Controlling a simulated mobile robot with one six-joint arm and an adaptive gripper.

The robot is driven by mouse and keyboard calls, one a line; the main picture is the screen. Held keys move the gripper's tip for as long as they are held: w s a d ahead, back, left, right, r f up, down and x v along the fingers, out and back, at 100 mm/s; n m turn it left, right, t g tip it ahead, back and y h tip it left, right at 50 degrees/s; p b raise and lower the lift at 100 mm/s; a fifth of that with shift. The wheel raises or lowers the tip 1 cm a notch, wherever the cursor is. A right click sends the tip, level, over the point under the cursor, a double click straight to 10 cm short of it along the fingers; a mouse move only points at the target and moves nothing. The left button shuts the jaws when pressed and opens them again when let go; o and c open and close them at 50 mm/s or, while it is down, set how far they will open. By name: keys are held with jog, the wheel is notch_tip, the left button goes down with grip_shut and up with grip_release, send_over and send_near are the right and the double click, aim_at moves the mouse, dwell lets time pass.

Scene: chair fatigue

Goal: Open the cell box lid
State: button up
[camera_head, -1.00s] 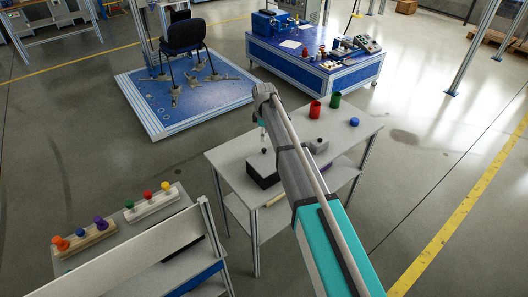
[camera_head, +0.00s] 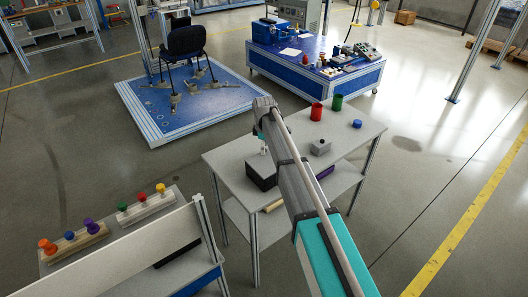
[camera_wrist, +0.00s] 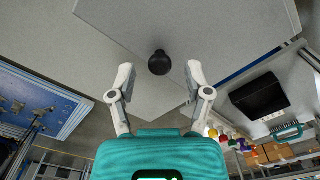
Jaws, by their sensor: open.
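The cell box (camera_head: 260,183) looks like a dark box with a light grey top, standing on the grey table (camera_head: 225,157). In the wrist view, a round black knob (camera_wrist: 159,62) stands on a flat grey panel (camera_wrist: 135,35), which appears to be the lid. My gripper (camera_wrist: 160,70) is open, with one finger on each side of the knob in the picture and gaps on both sides. Contact or height above the lid cannot be told. In the head view, my arm hides part of the box, and the gripper is small above it.
On the same table are a red cup (camera_head: 316,111), a green cup (camera_head: 337,103), a blue piece (camera_head: 357,124) and a small grey block (camera_head: 321,147). A bench with coloured knobs (camera_head: 160,188) stands at left. The chair (camera_head: 185,42) is on a blue platform behind.

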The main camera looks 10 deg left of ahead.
jog(key=shift+f, duration=0.3)
grip_shut()
dwell(0.3)
